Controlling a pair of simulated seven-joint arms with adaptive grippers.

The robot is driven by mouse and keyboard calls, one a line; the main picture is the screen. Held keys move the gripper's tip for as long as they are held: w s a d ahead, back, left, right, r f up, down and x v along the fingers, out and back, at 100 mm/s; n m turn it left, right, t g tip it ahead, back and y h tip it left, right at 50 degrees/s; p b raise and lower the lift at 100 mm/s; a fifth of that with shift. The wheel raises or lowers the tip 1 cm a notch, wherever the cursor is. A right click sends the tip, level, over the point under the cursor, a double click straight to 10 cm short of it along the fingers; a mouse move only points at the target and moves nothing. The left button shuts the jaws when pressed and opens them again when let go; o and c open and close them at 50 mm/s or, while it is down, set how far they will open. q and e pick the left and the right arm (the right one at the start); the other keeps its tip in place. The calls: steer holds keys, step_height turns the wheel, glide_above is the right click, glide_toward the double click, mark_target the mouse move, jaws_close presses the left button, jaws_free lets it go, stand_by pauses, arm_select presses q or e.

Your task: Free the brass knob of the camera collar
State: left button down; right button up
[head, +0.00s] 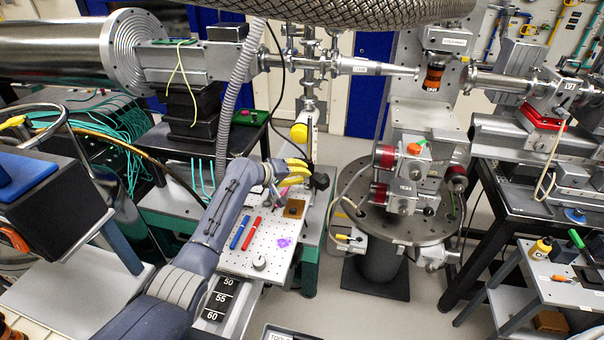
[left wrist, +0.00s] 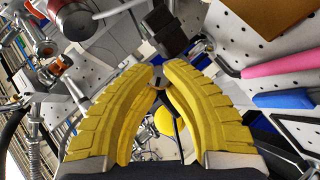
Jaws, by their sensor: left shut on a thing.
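My left gripper (head: 304,172) is over the far end of the perforated plate (head: 225,262), its yellow fingers pointing right towards a small black block (head: 319,181). In the left wrist view the fingertips (left wrist: 158,78) come together around a small dark and greyish part, which they mostly cover. A black block (left wrist: 165,28) is just beyond the tips. I take the gripped part for the brass knob of the camera collar, but its brass colour and the collar do not show clearly. My right gripper is not in view.
A blue marker (head: 237,232), a red marker (head: 252,232), a brown block (head: 294,208) and a grey knob (head: 260,262) are on the plate. A yellow ball (head: 299,132) stands behind my gripper. A round stage (head: 390,228) with instruments is to the right.

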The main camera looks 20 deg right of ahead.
arm_select(q)
steer(key=shift+s+d+f, duration=0.1)
steer(key=shift+s+f, duration=0.05)
steer(key=c, duration=1.2)
jaws_free()
steer(key=shift+r, duration=5.1)
